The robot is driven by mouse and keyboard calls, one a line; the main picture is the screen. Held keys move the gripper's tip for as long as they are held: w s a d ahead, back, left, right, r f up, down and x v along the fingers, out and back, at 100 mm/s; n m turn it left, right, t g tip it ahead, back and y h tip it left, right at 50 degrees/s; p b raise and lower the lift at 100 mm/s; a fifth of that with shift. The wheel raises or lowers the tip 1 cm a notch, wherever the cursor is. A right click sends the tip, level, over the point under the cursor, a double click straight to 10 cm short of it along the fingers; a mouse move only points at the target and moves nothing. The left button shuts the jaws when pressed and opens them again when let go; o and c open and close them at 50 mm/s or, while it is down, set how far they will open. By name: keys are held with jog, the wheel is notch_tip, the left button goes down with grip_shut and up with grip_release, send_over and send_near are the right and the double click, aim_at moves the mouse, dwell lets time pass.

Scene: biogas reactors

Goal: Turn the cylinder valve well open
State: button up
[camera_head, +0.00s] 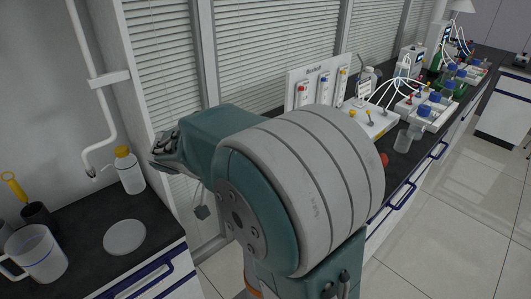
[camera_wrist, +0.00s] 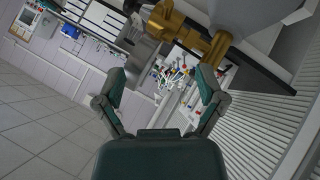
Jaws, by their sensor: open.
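A brass valve (camera_wrist: 190,32) shows at the top of the wrist view, with a rounded part at its left end. It joins a grey cylinder (camera_wrist: 248,14), which the frame's top edge cuts off. My gripper (camera_wrist: 161,84) is open, with its two green-grey fingers spread and nothing between them. The valve lies beyond the fingertips in the picture and appears apart from them. In the head view my gripper (camera_head: 167,150) is at the left end of my arm, in front of the window blinds. I cannot make out the cylinder or valve in the head view.
A black bench (camera_head: 85,245) at left holds a jug (camera_head: 35,255), a yellow-capped bottle (camera_head: 129,171) and a white disc (camera_head: 124,237). A wall pipe (camera_head: 96,100) hangs above it. A long bench at right carries bottles and tubing (camera_head: 368,122). Tiled floor (camera_head: 465,225) is clear at right.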

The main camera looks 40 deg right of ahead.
jog(key=w+d+f+m+g+h, duration=0.1)
jog(key=w+d+f+m+h, duration=0.1)
jog(key=w+d+m+h, duration=0.3)
jog(key=w+f+m+g+h, duration=0.1)
jog(key=w+f+m+h, duration=0.15)
jog(key=w, duration=0.45)
jog(key=shift+m, duration=0.45)
jog(key=x, duration=1.1)
jog(key=shift+s+a, duration=0.1)
jog(key=shift+s, duration=0.25)
jog(key=shift+d, duration=0.2)
jog(key=shift+d, duration=0.2)
jog(key=shift+c, duration=1)
jog(key=shift+d, duration=0.1)
jog(key=c, duration=0.7)
